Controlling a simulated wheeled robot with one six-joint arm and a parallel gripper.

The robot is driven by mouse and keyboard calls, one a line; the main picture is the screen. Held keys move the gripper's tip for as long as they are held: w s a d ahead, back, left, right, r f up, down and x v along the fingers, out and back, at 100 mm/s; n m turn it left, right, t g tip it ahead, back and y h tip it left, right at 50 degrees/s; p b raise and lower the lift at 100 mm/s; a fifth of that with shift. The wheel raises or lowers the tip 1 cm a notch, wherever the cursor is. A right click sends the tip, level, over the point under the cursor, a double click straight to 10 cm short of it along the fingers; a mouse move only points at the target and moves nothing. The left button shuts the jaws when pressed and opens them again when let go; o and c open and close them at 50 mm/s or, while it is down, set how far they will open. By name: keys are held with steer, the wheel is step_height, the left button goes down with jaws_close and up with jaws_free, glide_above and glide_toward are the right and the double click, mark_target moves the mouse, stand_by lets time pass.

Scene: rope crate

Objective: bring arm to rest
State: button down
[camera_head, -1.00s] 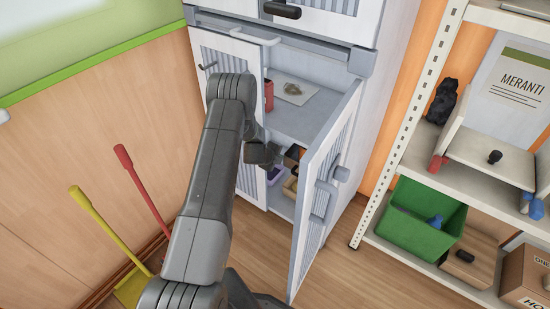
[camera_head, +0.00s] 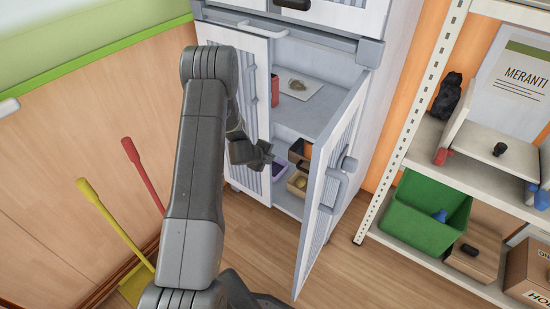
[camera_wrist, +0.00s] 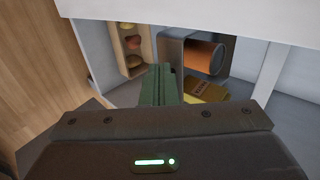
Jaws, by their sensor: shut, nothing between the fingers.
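My gripper (camera_head: 266,152) is at the end of my bent arm, in front of the open cabinet (camera_head: 313,112). In the wrist view my gripper's fingers (camera_wrist: 157,85) are together with nothing between them. Behind them in the lower compartment is a dark box with an orange round opening (camera_wrist: 200,55). A yellow packet (camera_wrist: 208,92) lies near the fingertips. A narrow wooden tray (camera_wrist: 128,50) holds several rounded items. The gripper appears apart from all of these.
The cabinet's right door (camera_head: 325,185) stands open to the right of my arm. A shelf unit (camera_head: 415,150) with a green crate (camera_head: 405,215) stands at the right. A yellow-handled tool (camera_head: 105,220) and a red-handled tool (camera_head: 142,170) lean at the left wall.

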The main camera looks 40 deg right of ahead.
steer(key=shift+v, duration=1.15)
